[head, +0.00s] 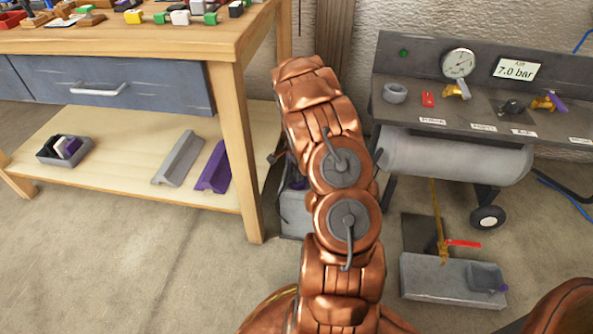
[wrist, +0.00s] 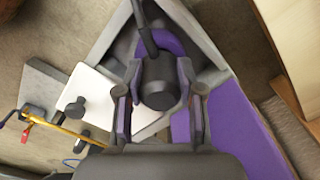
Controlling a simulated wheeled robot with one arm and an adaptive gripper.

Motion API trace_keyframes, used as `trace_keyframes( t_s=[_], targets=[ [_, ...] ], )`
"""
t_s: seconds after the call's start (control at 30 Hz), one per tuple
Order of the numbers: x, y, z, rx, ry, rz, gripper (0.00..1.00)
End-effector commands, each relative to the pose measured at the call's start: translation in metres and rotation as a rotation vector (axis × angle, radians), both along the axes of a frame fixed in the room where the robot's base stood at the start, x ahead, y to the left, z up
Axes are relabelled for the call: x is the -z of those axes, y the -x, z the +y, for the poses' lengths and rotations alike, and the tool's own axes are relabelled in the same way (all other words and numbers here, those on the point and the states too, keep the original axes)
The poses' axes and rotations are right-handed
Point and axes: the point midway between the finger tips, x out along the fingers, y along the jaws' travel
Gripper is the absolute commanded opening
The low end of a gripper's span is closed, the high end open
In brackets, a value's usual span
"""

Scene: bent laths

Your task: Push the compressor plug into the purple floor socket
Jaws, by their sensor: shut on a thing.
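My gripper (wrist: 160,84) is shut on the dark round compressor plug (wrist: 158,95) in the wrist view, one finger on each side. A dark cable runs up from the plug. A purple ring (wrist: 176,44), likely the purple floor socket, lies just beyond the plug inside a grey three-sided frame (wrist: 106,38). The plug overlaps the ring in this view; I cannot tell whether it is seated or above it. In the head view my copper arm hides the gripper and plug; part of a grey floor box (head: 295,222) shows beside the arm.
A wooden workbench (head: 235,130) stands left, with grey and purple laths (head: 213,168) on its low shelf. A compressor (head: 455,160) stands right, with a grey block (head: 430,278) on the floor before it. The front left floor is clear.

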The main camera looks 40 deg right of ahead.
Motion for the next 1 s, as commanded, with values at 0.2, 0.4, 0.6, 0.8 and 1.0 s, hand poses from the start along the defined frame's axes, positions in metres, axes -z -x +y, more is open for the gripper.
trace_keyframes(
  t_s=[0.2, 0.4, 0.6, 0.8, 1.0],
  targets=[
    [0.0017, -0.0002, 0.0, 0.0, 0.0, -0.001, 0.03],
    [0.0019, 0.0, -0.0001, 0.0, 0.0, 0.0, 0.03],
    [0.0033, 0.0001, -0.0001, 0.0, 0.0, 0.0, 0.03],
    [0.0057, 0.0, -0.0002, 0.0, 0.0, 0.0, 0.03],
    [0.0081, -0.0001, -0.0002, 0.0, 0.0, 0.0, 0.03]
  ],
)
